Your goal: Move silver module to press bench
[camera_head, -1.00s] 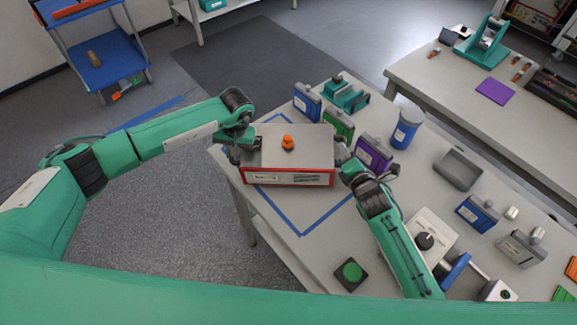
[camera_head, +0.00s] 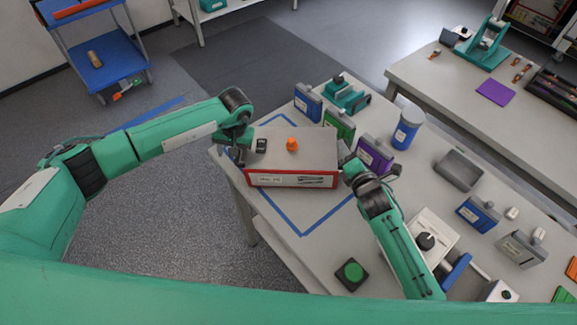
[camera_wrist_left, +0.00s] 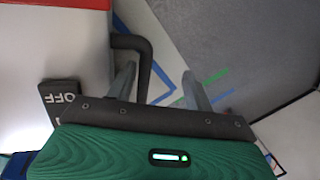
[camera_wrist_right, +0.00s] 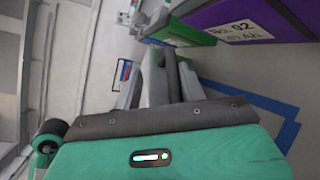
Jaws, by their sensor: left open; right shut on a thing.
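The silver module (camera_head: 315,150) is a grey box with a red-edged front and an orange knob on top. It sits on the near table over a blue tape outline. My left gripper (camera_head: 238,156) is at its left side; in the left wrist view it (camera_wrist_left: 165,90) is open, with the dark side handle (camera_wrist_left: 146,60) between or beside its fingers, not held. I cannot tell which surface is the press bench.
Blue, green and purple battery packs (camera_head: 374,153) stand close behind and right of the module. Another bench (camera_head: 430,80) bears a teal press-like stand (camera_head: 485,48), across a floor gap.

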